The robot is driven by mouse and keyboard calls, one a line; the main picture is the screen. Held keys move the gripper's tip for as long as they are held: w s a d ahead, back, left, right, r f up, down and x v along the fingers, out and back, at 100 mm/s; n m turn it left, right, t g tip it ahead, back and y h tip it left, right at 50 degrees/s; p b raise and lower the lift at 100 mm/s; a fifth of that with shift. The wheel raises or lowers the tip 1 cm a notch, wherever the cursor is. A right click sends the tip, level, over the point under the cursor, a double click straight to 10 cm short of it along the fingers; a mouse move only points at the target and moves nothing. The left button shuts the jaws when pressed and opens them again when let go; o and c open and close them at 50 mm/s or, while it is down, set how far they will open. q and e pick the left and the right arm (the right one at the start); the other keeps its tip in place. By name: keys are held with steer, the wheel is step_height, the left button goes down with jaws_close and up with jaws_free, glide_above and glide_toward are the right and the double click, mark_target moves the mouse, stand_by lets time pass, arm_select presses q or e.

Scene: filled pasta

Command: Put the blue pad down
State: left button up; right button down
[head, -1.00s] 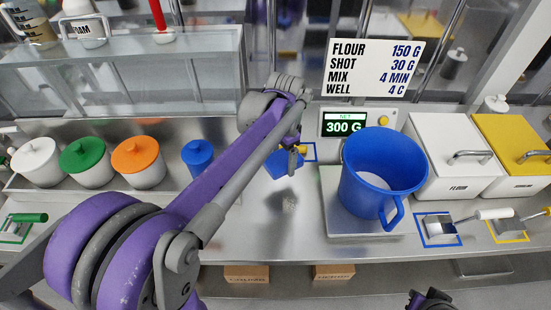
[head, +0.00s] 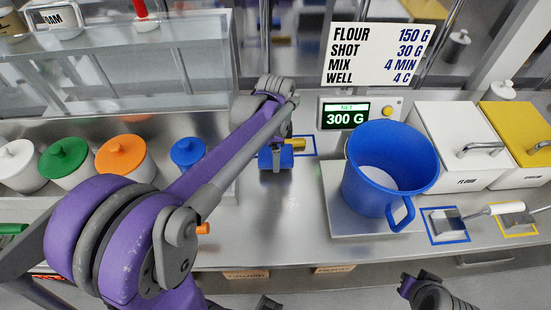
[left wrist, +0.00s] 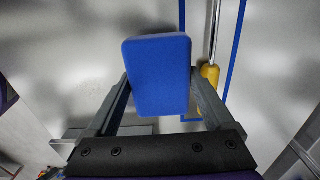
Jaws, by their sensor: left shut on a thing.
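The blue pad (head: 285,159) is held by my left gripper (head: 276,152) over the steel counter, left of the scale. In the left wrist view the pad (left wrist: 157,75) sits between the two fingers of my left gripper (left wrist: 160,85), which are shut on it. A blue outline (head: 315,146) is marked on the counter right beside the pad. It also shows in the left wrist view (left wrist: 233,60). I cannot tell whether the pad touches the counter. My right gripper (head: 408,286) is only partly in view at the bottom edge, and its opening is unclear.
A yellow-handled tool (head: 298,144) lies by the blue outline, close to the pad. A blue jug (head: 385,170) stands on the scale plate (head: 338,215) to the right. Lidded pots, including a blue-lidded one (head: 187,151), stand left. The counter in front is clear.

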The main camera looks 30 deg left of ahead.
arm_select(q)
steer(key=shift+f, duration=1.45)
steer(key=shift+f, duration=0.2)
steer(key=o, duration=1.1)
steer(key=shift+c, duration=0.2)
steer(key=shift+r, duration=0.1)
